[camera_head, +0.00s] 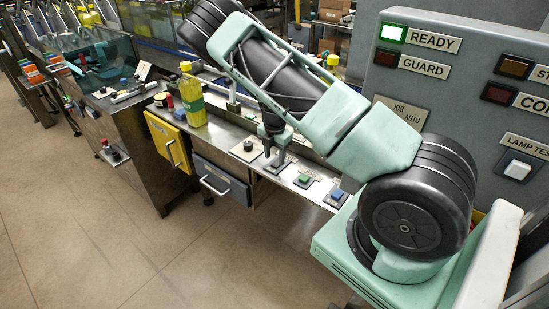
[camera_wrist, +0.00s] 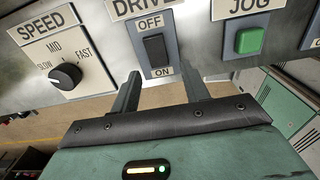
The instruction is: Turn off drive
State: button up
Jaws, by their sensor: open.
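The drive switch is a black rocker (camera_wrist: 155,50) on a blue-grey plate, with OFF printed above it and ON below it in the wrist view. Which side of the rocker is pressed in, I cannot tell. The DRIVE label above it is partly cut off by the frame. My gripper (camera_wrist: 161,80) is open and empty, its two fingers apart just in front of the switch plate, one to each side of it. In the head view my gripper (camera_head: 271,148) points down at the panel near the switch, which it largely hides.
The speed knob (camera_wrist: 66,76) is left of the switch and the green jog button (camera_wrist: 249,40) is right. A yellow bottle (camera_head: 193,100) stands on the bench further left. A grey cabinet (camera_head: 455,105) with a lit READY lamp (camera_head: 392,33) rises at right. Open floor lies in front.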

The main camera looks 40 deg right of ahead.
aim_at(277, 163)
jog(key=shift+f, duration=1.2)
